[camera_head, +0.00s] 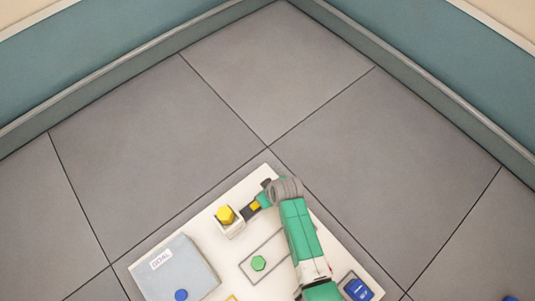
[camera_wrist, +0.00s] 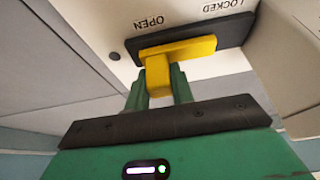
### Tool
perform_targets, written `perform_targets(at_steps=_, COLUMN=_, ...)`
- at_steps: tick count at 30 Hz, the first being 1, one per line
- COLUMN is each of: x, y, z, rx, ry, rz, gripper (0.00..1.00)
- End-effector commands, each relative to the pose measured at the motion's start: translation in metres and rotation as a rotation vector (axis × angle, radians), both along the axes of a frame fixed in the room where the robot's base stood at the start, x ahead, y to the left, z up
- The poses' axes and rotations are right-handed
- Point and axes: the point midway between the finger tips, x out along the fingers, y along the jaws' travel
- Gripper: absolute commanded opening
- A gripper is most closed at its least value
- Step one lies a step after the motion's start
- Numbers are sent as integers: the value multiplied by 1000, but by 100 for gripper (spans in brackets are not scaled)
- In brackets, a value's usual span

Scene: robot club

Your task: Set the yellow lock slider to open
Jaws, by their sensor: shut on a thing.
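The yellow lock slider (camera_wrist: 192,48) sits on a dark track (camera_wrist: 236,34) in the wrist view. The printed words OPEN and LOCKED appear upside down beside the track. The yellow bar lies toward the OPEN end, with bare track toward LOCKED. My gripper (camera_wrist: 160,84) has its green fingers on either side of the slider's yellow tab and is shut on it. In the head view, a small yellow part of the slider (camera_head: 255,206) shows at my gripper (camera_head: 258,203); the arm hides part of the lock.
On the white board (camera_head: 205,248), a yellow hexagonal piece (camera_head: 225,214) sits in a small white holder left of my gripper. A grey box labelled GOAL (camera_head: 190,272), a green piece (camera_head: 258,263) in an outlined area and a blue piece (camera_head: 357,290) are nearby.

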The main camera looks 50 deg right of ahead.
Motion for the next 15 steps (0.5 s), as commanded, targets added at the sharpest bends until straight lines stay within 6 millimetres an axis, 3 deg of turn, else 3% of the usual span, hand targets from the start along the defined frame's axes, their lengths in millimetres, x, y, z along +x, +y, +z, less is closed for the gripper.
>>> perform_targets(at_steps=6, x=-1, y=-2, z=-1, rx=-2, ry=-1, rz=-5, gripper=0)
perform_targets(at_steps=7, x=-1, y=-2, z=-1, rx=-2, ry=-1, rz=-6, gripper=26)
perform_targets(at_steps=10, x=-1, y=-2, z=-1, rx=-1, ry=-1, rz=-6, gripper=45)
perform_targets(at_steps=15, x=-1, y=-2, z=-1, rx=-1, ry=-1, rz=-5, gripper=45)
